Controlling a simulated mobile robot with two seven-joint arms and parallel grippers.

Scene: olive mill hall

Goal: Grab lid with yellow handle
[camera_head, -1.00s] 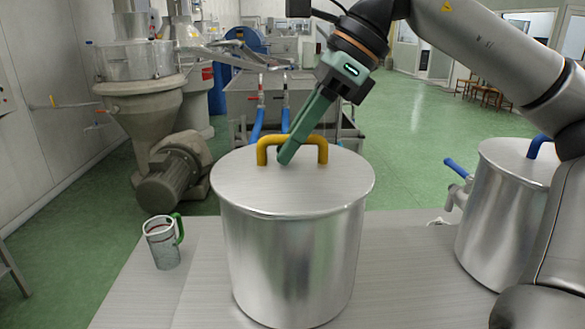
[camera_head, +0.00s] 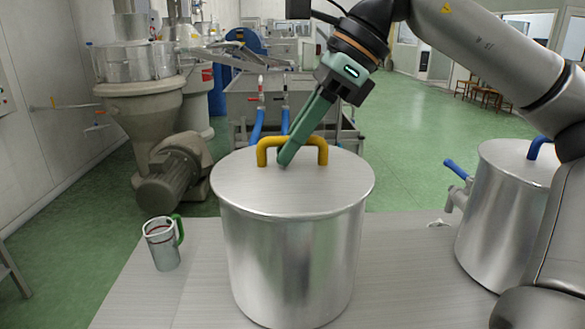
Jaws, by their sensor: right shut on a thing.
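The metal lid (camera_head: 325,185) with a yellow handle (camera_head: 322,150) sits on a large steel pot (camera_head: 292,260) in the middle of the table. My right gripper (camera_head: 284,160) comes down from the upper right with its green fingers across the middle of the handle's bar. It is shut on the yellow handle, and the fingers hide part of the bar. The lid lies level, and no gap shows between it and the pot. My left gripper is not in view.
A second pot with a blue handle (camera_head: 538,146) and a blue tap lever (camera_head: 457,168) stands at the right, partly behind my arm. A metal mug (camera_head: 162,248) with a green handle stands at the left. The steel table (camera_head: 400,270) is bare between the pots.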

